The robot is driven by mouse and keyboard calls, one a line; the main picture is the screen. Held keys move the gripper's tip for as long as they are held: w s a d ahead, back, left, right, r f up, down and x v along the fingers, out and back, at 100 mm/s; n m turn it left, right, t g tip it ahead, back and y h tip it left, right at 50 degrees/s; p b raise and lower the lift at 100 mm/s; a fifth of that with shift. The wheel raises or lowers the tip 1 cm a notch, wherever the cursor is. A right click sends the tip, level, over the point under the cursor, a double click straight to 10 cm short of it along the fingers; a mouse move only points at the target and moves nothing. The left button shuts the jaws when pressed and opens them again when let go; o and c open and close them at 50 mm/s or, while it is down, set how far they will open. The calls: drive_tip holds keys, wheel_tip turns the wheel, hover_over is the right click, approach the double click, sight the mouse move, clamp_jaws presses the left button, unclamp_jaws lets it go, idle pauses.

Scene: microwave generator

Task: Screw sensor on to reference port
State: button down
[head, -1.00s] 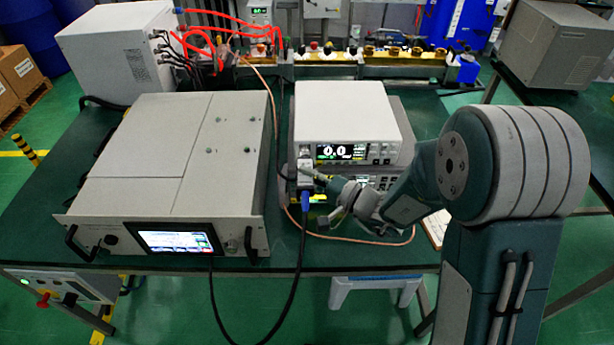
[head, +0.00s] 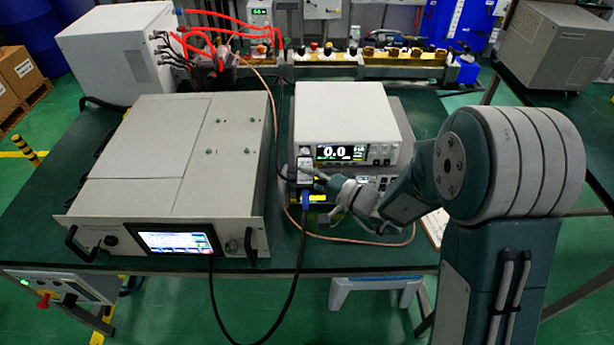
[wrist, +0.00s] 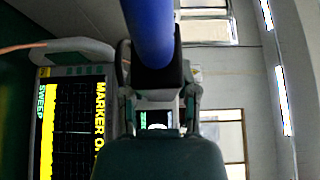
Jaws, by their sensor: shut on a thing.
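The sensor (head: 305,170) is a small dark and pale body hanging upright in front of the left end of the upper meter. Its blue cable end (head: 306,198) points down, with a black cable below. In the wrist view, the blue cable end (wrist: 151,30) and black sensor body (wrist: 158,76) lie between my fingers. My gripper (head: 318,184) is shut on the sensor, coming from the right; it also shows in the wrist view (wrist: 159,97). The reference port is hidden behind the sensor or gripper, so I cannot tell whether they touch.
The white upper meter (head: 350,115) reads 0.0 and sits on another instrument. A large grey unit (head: 165,160) with a touchscreen stands left. A copper-coloured cable (head: 380,243) loops on the green table (head: 285,258) in front. A sweep screen (wrist: 75,125) is close in the wrist view.

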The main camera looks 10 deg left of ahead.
drive_tip(key=shift+w, duration=0.15)
drive_tip(key=shift+c, duration=1.5)
unclamp_jaws()
drive_tip(key=v, duration=1.2)
drive_tip(key=shift+a, duration=0.15)
